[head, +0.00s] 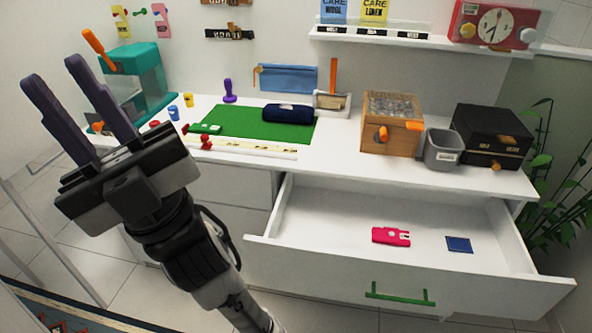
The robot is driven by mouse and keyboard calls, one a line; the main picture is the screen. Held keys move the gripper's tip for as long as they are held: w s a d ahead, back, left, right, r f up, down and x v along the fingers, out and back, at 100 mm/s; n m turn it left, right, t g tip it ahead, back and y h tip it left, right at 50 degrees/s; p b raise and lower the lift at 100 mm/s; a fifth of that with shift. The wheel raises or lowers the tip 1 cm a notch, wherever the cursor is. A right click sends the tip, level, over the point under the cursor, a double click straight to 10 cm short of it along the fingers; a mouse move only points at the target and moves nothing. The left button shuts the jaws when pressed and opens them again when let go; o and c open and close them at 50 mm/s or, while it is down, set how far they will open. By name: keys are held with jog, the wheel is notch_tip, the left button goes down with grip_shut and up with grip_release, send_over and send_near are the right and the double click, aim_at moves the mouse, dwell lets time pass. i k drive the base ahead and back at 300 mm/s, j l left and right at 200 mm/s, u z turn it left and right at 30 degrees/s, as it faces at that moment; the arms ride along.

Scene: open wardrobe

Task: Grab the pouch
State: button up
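A dark navy pouch-like case (288,114) lies on the far right part of a green mat (240,123) on the white counter. A lighter blue flat pouch (287,78) with an orange tab at its left end is at the wall behind it. I cannot tell which one the task means. My gripper (55,71) is raised at the left of the head view, with its two purple fingers apart and nothing between them. It is well to the left of both pouches and touches neither.
An open drawer (330,205) juts out at the front right, holding a pink item (391,236) and a small navy square (459,244). A wooden box (378,146), grey bin (443,150) and black box (490,137) stand right. A teal machine (146,75) stands left.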

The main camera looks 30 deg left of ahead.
aim_at(210, 128)
jog(key=u, duration=1.35)
